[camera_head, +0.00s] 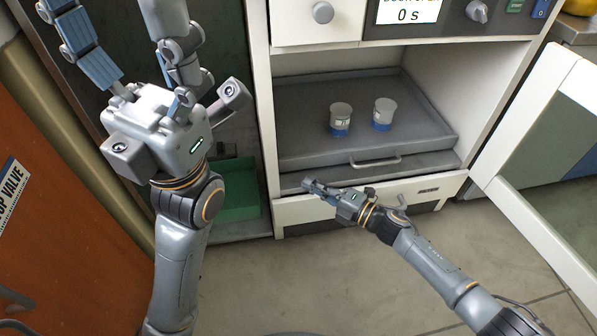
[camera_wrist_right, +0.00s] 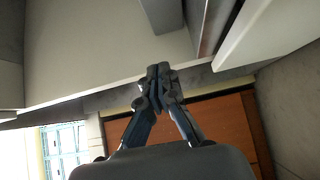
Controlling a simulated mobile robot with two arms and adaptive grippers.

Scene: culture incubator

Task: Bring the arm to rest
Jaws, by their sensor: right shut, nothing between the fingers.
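My right gripper (camera_head: 312,186) is in front of the incubator's lower front, just below and left of the tray handle. Its fingers are together and empty; they also meet at the tips in the right wrist view (camera_wrist_right: 158,82). Part of the right arm reaches in from the lower right in the head view. My left gripper (camera_head: 118,38) is raised at the upper left, with its fingers spread apart and pointing up. Some of its fingertips are cut off by the top edge. I see nothing between its fingers.
The incubator chamber is open and holds a grey tray (camera_head: 300,120) with two lidded cups, a left one (camera_head: 341,118) and a right one (camera_head: 384,113). The open incubator door (camera_head: 525,180) stands at the right. A green bin (camera_head: 238,190) is at the left. Floor in front is clear.

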